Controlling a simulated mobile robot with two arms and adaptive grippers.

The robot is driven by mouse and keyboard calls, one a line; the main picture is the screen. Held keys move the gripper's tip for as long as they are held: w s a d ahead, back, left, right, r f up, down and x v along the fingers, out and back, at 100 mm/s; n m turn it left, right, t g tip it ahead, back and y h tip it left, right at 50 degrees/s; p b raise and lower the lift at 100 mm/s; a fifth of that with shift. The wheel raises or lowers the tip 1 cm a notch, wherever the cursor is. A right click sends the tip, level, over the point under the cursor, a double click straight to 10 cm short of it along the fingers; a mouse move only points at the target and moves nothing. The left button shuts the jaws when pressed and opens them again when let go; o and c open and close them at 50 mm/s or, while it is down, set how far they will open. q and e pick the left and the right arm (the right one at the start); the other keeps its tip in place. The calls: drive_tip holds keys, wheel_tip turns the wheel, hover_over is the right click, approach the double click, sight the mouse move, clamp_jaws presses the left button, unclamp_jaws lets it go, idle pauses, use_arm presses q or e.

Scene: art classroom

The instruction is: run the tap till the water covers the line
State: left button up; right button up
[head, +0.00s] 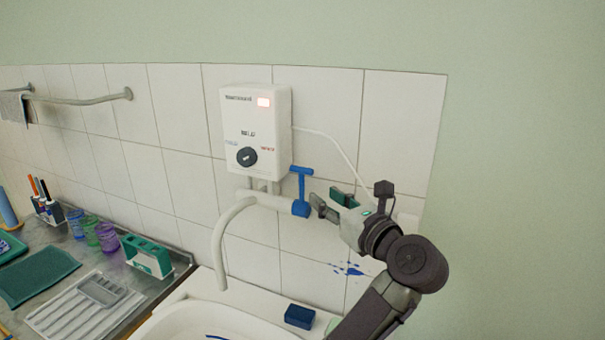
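A white curved spout (220,245) hangs over a white basin (170,325) at the bottom, its front cut off by the frame. No water stream shows below the spout. The tap has a blue T-shaped handle (302,185) on its right end. A short piece of dark blue line (215,337) shows inside the basin at the bottom edge; any water level is out of view. My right gripper is not in view.
A white water heater (256,130) with a dark knob and lit red lamp is on the tiled wall above. A blue sponge-like block (299,316) sits on the basin's back rim. Jars (107,237), a green-and-white holder (147,256) and a draining tray (85,306) crowd the left counter.

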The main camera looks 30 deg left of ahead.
sight(303, 183)
use_arm(q)
drive_tip(key=p+x, duration=0.1)
drive_tip(key=x, duration=0.3)
drive_tip(key=shift+w+a+r, duration=0.15)
drive_tip(key=shift+a, duration=0.15)
drive_tip(key=p+x, duration=0.2)
drive_tip(key=x, duration=0.2)
drive_tip(key=shift+w, duration=0.1)
drive_tip(key=shift+w+a, duration=0.2)
drive_tip(key=shift+a, duration=0.15)
drive_tip(key=shift+w+a+f, duration=0.15)
drive_tip(key=shift+a+f, duration=0.1)
drive_tip(key=shift+c, duration=0.2)
drive_tip(key=c, duration=0.6)
clamp_jaws()
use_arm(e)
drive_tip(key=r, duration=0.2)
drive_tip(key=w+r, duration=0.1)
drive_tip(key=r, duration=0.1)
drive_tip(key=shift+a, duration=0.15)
